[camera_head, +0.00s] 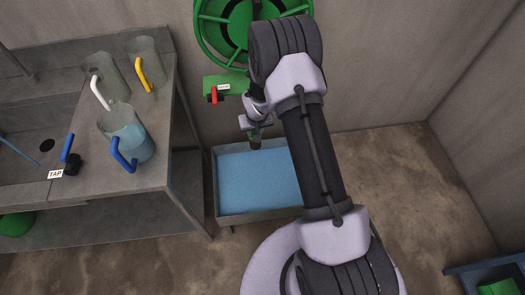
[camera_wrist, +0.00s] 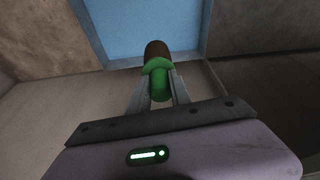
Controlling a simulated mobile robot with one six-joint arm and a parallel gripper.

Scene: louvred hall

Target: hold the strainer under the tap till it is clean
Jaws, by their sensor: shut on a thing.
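My gripper (camera_head: 256,128) is shut on a green piece with a round flange and a brown end (camera_wrist: 157,50). In the wrist view the fingers close on its green part, and the brown end points away from my gripper. I cannot tell whether it is a strainer; no mesh or bowl shows. In the head view it is small and over the far part of a grey trough (camera_head: 222,211) with a blue, water-like surface. A black fitting with a blue lever (camera_head: 67,147) stands by the label TAP (camera_head: 56,174) at the sink's edge. No stream shows.
Three clear jugs stand on the grey counter (camera_head: 165,115), with white, yellow and blue handles; the blue-handled jug (camera_head: 127,137) holds blue liquid. A green reel (camera_head: 212,32) and a red lever (camera_head: 214,95) are on the wall. The floor right of the trough is bare.

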